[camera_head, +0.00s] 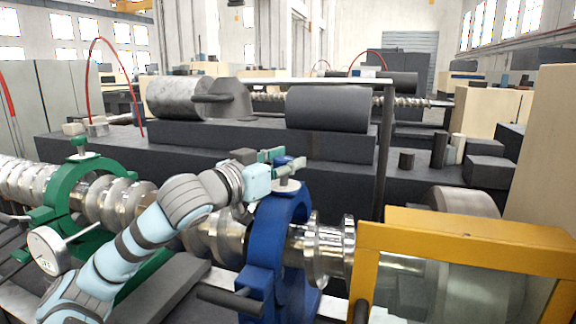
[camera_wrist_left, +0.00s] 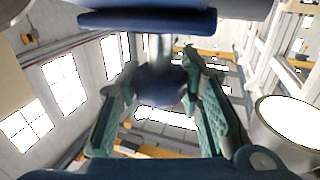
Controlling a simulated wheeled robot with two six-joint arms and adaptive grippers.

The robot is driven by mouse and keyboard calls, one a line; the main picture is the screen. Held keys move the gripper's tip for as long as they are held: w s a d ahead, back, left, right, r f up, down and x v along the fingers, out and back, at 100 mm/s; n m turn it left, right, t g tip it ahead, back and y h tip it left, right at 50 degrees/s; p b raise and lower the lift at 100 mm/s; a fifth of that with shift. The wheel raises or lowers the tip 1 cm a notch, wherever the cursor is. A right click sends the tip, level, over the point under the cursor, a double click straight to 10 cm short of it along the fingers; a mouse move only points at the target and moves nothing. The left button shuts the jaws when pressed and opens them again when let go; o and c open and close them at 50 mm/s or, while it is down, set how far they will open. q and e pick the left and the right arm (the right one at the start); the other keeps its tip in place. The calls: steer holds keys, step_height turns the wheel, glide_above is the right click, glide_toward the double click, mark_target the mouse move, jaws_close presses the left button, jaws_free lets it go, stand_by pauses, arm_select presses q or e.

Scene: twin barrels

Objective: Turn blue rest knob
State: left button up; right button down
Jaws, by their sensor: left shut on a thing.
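My left gripper (camera_head: 280,157) reaches in from the left and is shut on the knob. In the left wrist view the blue knob (camera_wrist_left: 162,86) sits between the two green-padded fingers of my left gripper (camera_wrist_left: 157,76). My right gripper is in neither view.
A green rest (camera_head: 55,205) with its own top knob (camera_head: 78,143) stands around the shaft at left. A white dial gauge (camera_head: 47,250) is near it. A yellow-framed guard (camera_head: 470,235) stands close to the right of the blue rest. A dark machine bed runs behind.

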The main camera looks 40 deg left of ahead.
arm_select(q)
steer(key=m+h+b, duration=0.1)
steer(key=h, duration=0.1)
steer(key=shift+a+f+m+h, duration=0.1)
steer(key=shift+f+m+h, duration=0.05)
steer(key=shift+m+h, duration=0.25)
steer(key=h, duration=0.1)
steer(key=m+h, duration=0.1)
steer(key=m+g+h, duration=0.1)
steer(key=shift+w+r, duration=0.1)
steer(key=shift+r, duration=0.15)
steer(key=shift+d+m+g+h, duration=0.2)
steer(key=shift+m+g+h, duration=0.15)
steer(key=shift+h, duration=0.45)
steer(key=shift+m+g+h, duration=0.85)
steer(key=shift+m+h, duration=0.5)
steer(key=shift+h, duration=0.25)
steer(key=shift+f+p, duration=0.1)
steer(key=shift+p, duration=0.2)
steer(key=o, duration=0.9)
steer(key=shift+o, duration=1.3)
steer(key=shift+a+f, duration=0.1)
